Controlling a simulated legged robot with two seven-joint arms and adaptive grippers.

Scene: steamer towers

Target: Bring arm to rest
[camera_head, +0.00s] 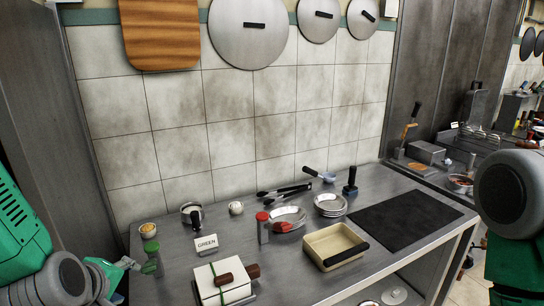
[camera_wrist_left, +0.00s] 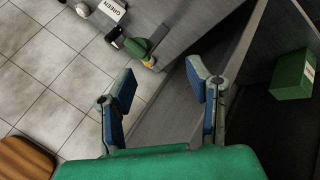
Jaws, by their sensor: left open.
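My left gripper (camera_head: 124,272) is at the lower left in the head view, beside the left end of the steel counter (camera_head: 180,285). In the left wrist view its two blue-padded fingers (camera_wrist_left: 161,84) are spread apart with nothing between them. A green-capped shaker (camera_head: 151,258) stands on the counter just right of the gripper, apart from it. It also shows beyond the fingers in the left wrist view (camera_wrist_left: 139,48). My right arm (camera_head: 514,195) shows at the right edge. Its gripper is out of view.
The counter holds a GREEN sign (camera_head: 206,243), a white box with brown handles (camera_head: 222,284), a red-capped shaker (camera_head: 263,228), stacked bowls (camera_head: 330,204), a cream pan (camera_head: 335,245) and a dark mat (camera_head: 405,218). A green box (camera_wrist_left: 293,75) shows in the left wrist view.

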